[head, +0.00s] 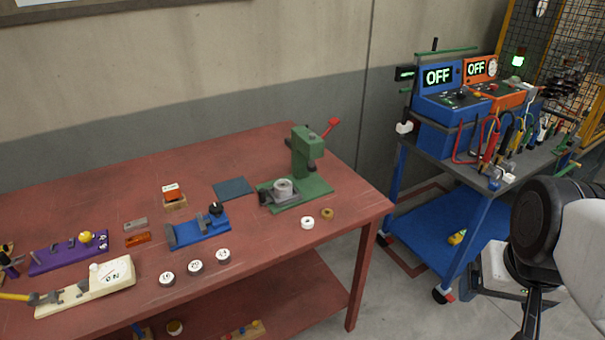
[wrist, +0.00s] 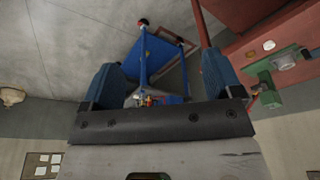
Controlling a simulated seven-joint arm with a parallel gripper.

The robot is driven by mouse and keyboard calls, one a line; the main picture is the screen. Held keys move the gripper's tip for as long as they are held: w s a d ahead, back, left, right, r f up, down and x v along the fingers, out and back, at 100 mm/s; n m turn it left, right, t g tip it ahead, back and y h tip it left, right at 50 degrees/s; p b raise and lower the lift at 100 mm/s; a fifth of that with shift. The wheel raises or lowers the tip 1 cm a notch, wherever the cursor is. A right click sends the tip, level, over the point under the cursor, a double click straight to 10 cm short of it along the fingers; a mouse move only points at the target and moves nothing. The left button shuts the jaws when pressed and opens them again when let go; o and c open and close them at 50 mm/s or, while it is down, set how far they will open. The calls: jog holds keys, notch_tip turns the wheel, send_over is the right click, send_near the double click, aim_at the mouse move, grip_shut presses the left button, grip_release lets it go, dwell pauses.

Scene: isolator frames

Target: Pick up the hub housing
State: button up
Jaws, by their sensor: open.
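A grey round part with a central bore, which looks like the hub housing (head: 283,188), sits on the base of the green arbor press (head: 304,160) on the red table. The press also shows in the wrist view (wrist: 268,92), at the right edge, with a grey round part (wrist: 285,62) on it. My gripper (wrist: 160,78) is open and empty, its two blue-grey fingers wide apart. It is well away from the press and the table. In the head view, my arm is at the right edge and I cannot make out the fingers.
The red table (head: 110,190) holds a blue vise fixture (head: 200,229), several white-topped discs, a white ring (head: 307,223) and a brass ring (head: 327,213) near the press. A red press lever (head: 331,126) sticks out. A blue cart (head: 452,160) with instruments stands at right.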

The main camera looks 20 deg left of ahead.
jog(key=w+a+f+m+g+y, duration=0.1)
jog(key=w+a+f+m+y, duration=0.15)
jog(key=w+a, duration=0.55)
jog(key=w+a+f+m+y, duration=0.1)
jog(key=w+a+m+y, duration=0.3)
jog(key=w+a, duration=0.35)
jog(key=w+a+f+m+g+y, duration=0.1)
jog(key=w+a+m+y, duration=0.2)
jog(key=w+a, duration=0.5)
jog(key=m+t+y, duration=0.3)
jog(key=m+y, duration=0.1)
jog(key=m, duration=0.7)
send_near(283, 189)
jog(key=shift+w+a, duration=1.05)
jog(key=shift+w, duration=0.05)
jog(key=shift+w+a+f, duration=0.25)
jog(key=shift+f, duration=0.05)
jog(key=shift+x, duration=1.3)
jog(key=shift+f, duration=0.1)
